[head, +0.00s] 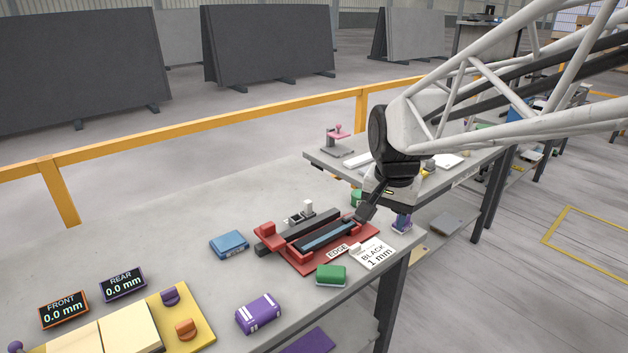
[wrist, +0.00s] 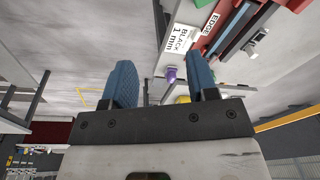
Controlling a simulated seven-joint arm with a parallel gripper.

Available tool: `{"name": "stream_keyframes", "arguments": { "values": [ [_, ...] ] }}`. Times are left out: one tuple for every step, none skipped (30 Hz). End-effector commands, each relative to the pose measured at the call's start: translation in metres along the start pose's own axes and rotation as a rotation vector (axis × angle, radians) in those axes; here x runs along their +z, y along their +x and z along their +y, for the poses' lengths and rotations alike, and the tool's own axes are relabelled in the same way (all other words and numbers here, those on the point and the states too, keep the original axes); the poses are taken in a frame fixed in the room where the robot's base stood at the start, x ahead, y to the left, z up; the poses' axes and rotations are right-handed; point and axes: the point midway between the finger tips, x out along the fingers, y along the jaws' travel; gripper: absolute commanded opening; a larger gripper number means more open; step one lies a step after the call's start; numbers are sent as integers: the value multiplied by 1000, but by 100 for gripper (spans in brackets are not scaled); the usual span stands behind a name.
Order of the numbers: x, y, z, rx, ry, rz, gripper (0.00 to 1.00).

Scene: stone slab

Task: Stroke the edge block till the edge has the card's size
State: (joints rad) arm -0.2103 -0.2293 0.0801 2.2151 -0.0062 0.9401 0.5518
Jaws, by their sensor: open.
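A red fixture (head: 304,262) marked EDGE holds a dark slab piece with a blue-grey strip (head: 328,237) along it. The white card (head: 372,256) beside it reads BLACK 1 mm; it also shows in the wrist view (wrist: 179,40). Blue (head: 229,243), green (head: 331,275) and purple (head: 258,313) blocks lie around the fixture; I cannot tell which is the edge block. My gripper (head: 366,213) hangs near the fixture's right end. In the wrist view its blue fingers (wrist: 162,80) are apart with no block between them.
Displays FRONT (head: 64,309) and REAR (head: 123,284) both read 0.0 mm. A yellow tray (head: 199,326) with cream pieces and knobs stands at front left. The bench (head: 160,245) is clear at back left; a yellow rail (head: 200,124) runs behind.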

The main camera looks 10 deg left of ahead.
Motion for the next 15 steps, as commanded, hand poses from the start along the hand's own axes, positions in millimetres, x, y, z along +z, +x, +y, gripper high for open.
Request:
{"name": "stream_keyframes", "arguments": {
  "values": [
    [-8, 4, -12, 2, 12, -7, 53],
    [-11, 6, -19, 3, 21, -10, 53],
    [-16, 9, -28, 4, 34, -14, 53],
    [-20, 11, -34, 5, 43, -16, 53],
    [-23, 13, -41, 6, 53, -19, 53],
    [-28, 17, -50, 8, 65, -23, 53],
    [-31, 19, -57, 8, 74, -25, 53],
    [-34, 22, -64, 10, 84, -29, 53],
    [-39, 25, -73, 12, 97, -32, 53],
    [-42, 28, -80, 13, 107, -35, 53],
    [-45, 31, -87, 14, 115, -37, 53],
    [-48, 35, -97, 16, 128, -41, 53],
    [-52, 38, -104, 18, 138, -43, 53],
    [-54, 41, -111, 19, 148, -45, 53],
    [-58, 45, -121, 22, 160, -49, 53]
  ]
}}
